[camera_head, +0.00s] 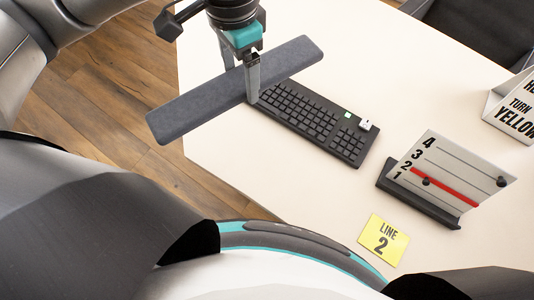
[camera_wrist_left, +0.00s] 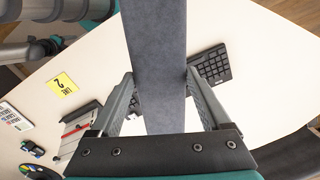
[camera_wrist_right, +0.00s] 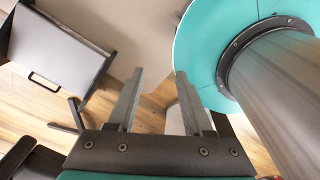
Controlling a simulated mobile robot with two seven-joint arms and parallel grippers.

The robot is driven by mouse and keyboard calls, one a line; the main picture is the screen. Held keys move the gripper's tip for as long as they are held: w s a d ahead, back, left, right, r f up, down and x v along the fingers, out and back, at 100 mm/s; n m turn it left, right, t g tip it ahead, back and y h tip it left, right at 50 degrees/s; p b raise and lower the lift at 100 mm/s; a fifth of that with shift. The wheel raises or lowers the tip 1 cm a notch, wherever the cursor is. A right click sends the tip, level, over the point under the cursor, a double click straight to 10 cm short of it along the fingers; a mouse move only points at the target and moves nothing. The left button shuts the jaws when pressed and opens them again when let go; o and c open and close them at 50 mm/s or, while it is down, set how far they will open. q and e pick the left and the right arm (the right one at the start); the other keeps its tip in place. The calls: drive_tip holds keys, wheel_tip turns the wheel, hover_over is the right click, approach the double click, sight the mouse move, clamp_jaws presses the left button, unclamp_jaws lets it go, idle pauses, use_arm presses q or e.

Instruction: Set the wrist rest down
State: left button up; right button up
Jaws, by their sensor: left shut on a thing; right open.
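The wrist rest is a long dark grey padded bar (camera_head: 205,100). My left gripper (camera_head: 252,90) is shut on it near its middle. In the head view the bar slants from lower left to upper right, and its left end shows past the table edge over the floor. In the left wrist view the wrist rest (camera_wrist_left: 156,60) runs between the two fingers. It appears held above the table; the exact gap cannot be told. A black keyboard (camera_head: 315,120) lies on the table beside it, partly hidden by the bar. My right gripper (camera_wrist_right: 158,100) is open and empty, away from the table top.
The pale table (camera_head: 290,190) has free room in front of the keyboard. A yellow "LINE 2" card (camera_head: 383,240) lies near the front edge. A numbered board with a red slider (camera_head: 445,180) stands at right. A white sign (camera_head: 515,108) is at far right, a dark chair (camera_head: 480,35) behind.

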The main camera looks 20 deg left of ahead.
use_arm(q)
drive_tip(key=s+d+f+m, duration=0.3)
drive_tip(key=m, duration=0.7)
drive_tip(key=m+b, duration=0.4)
drive_tip(key=b, duration=0.1)
hover_over(262, 159)
wheel_tip(262, 159, down, 18)
drive_tip(key=shift+r, duration=0.2)
wheel_tip(262, 159, down, 4)
drive_tip(key=shift+r+b, duration=0.2)
drive_tip(key=shift+b, duration=0.7)
drive_tip(key=shift+f, duration=0.1)
drive_tip(key=o, duration=1.4)
use_arm(e)
wheel_tip(262, 159, down, 6)
drive_tip(key=w, duration=0.1)
drive_tip(key=shift+w+a+f, duration=0.15)
drive_tip(key=shift+a+f, duration=0.05)
drive_tip(key=shift+a, duration=0.1)
drive_tip(key=shift+a, duration=0.1)
